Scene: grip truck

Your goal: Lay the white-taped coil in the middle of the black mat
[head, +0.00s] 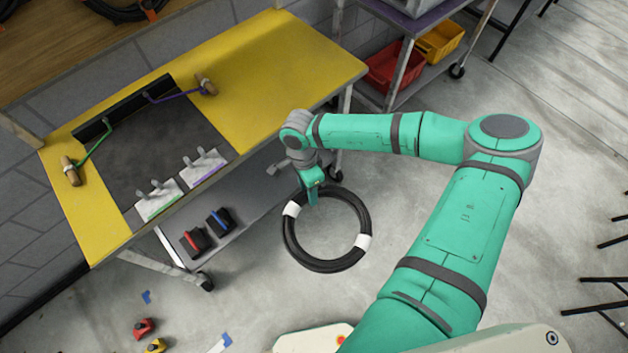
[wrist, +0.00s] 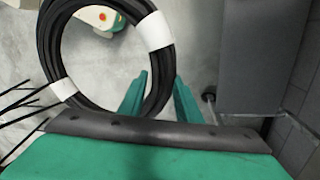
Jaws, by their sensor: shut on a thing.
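The black coil (head: 322,266) with white tape bands hangs in the air in front of the yellow table. My gripper (head: 313,192) is shut on its upper rim, close to one white band. In the wrist view the coil (wrist: 50,55) runs between the fingers of my gripper (wrist: 160,88), and two white bands show. The black mat (head: 150,143) lies on the table, to the left of the coil and my gripper. Its middle is bare. The exact contact of the fingers on the coil is partly hidden.
On the yellow table (head: 275,55), a dark raised bar with two wood-handled tools (head: 207,86) edges the mat's back. White cards with grey clips (head: 203,165) lie along its front. A shelf below holds red and blue items. A cart with bins (head: 395,68) stands right.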

